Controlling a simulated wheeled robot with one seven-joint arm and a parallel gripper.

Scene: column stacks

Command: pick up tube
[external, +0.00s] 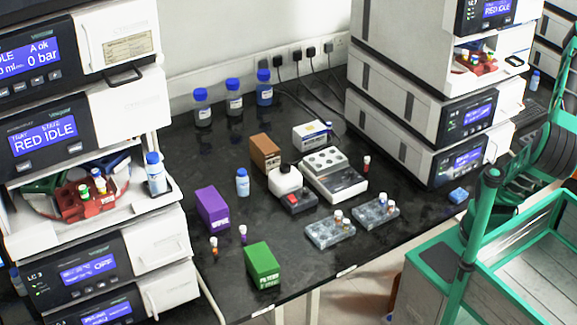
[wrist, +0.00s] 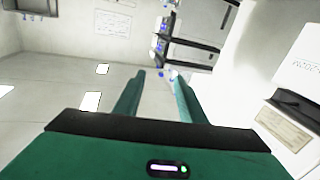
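Several small capped tubes stand on the black bench in the external view. More small capped vials sit in two clear racks, a left rack (external: 330,232) and a right rack (external: 376,215). I cannot tell which tube is meant. My gripper (wrist: 152,74) shows in the wrist view with its two green fingers apart and nothing between them. It points across the room, away from the bench top. No loose tube is clear in the wrist view.
Instrument stacks flank the bench (external: 290,105), left (external: 130,205) and right (external: 400,105).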

